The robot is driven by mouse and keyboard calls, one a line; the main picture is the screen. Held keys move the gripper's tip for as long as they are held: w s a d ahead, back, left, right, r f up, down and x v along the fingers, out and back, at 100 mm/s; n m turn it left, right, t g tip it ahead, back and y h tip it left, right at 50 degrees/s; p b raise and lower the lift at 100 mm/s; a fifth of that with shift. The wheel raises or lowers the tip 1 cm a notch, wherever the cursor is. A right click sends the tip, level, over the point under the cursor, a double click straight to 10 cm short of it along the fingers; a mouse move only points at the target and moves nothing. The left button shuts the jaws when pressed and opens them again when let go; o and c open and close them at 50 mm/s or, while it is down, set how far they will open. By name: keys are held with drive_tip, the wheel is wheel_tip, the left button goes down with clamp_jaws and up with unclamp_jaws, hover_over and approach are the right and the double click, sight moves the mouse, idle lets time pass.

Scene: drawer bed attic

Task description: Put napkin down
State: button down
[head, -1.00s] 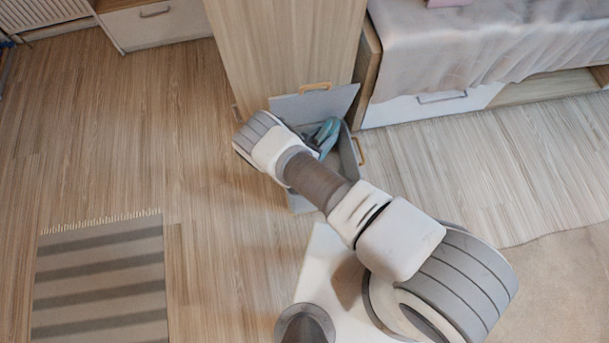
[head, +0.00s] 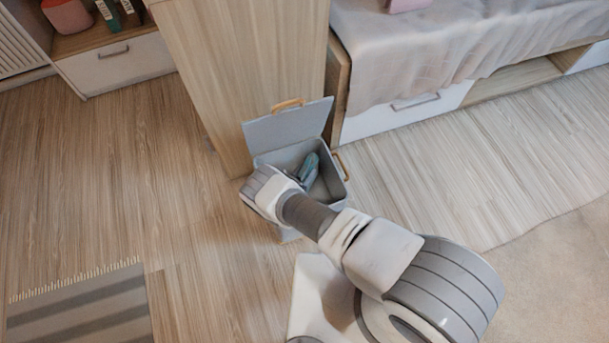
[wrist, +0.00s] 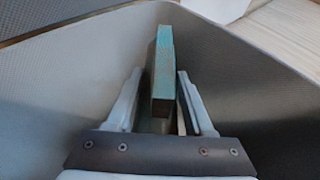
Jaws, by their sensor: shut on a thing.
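The napkin (wrist: 163,70) is a stiff, folded teal piece standing on edge between the fingers of my gripper (wrist: 160,82) in the wrist view. My gripper is shut on it. In the head view the teal napkin (head: 310,166) shows inside the open mouth of a grey box (head: 284,155), with my wrist over the box's near left side. In the wrist view the grey box walls (wrist: 235,85) surround my fingers. Whether the napkin touches the box floor cannot be told.
The box's lid (head: 288,127) stands open at its back, and a wooden handle (head: 342,164) sticks out at its right. A wooden cabinet (head: 240,80) stands behind it. A bed (head: 450,45) with drawers is to the right. Floor at left is clear up to a striped rug (head: 85,305).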

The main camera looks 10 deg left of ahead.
drive_tip(key=shift+f, duration=0.5)
drive_tip(key=shift+r, duration=0.1)
drive_tip(key=shift+c, duration=1.4)
unclamp_jaws()
